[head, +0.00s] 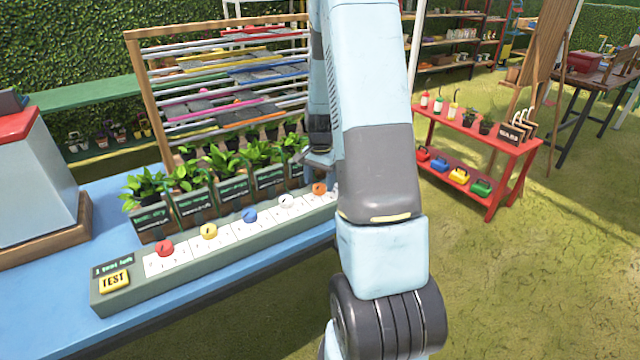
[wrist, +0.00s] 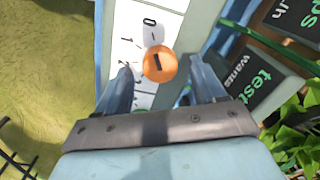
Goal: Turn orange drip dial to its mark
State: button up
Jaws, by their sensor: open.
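The orange drip dial (head: 319,189) is the rightmost dial on the grey-green control box (head: 215,273) in the head view. In the wrist view the orange dial (wrist: 160,64) shows from above as a round knob with a dark line on it. It sits on a white scale strip (wrist: 128,40) with the digits 0 and 1 readable. My gripper (wrist: 160,84) is open, with one finger on each side of the dial. I cannot tell whether the fingers touch it. In the head view my arm hides the box's right end and most of my gripper.
Red (head: 165,247), yellow (head: 209,231), blue (head: 250,215) and white (head: 286,201) dials line the same box, with a TEST button (head: 115,281) at its left end. Potted plants (head: 146,190) with labels stand close behind. A red shelf (head: 500,165) stands to the right on grass.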

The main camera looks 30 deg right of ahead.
jog(key=shift+f, duration=0.7)
jog(key=c, duration=1.1)
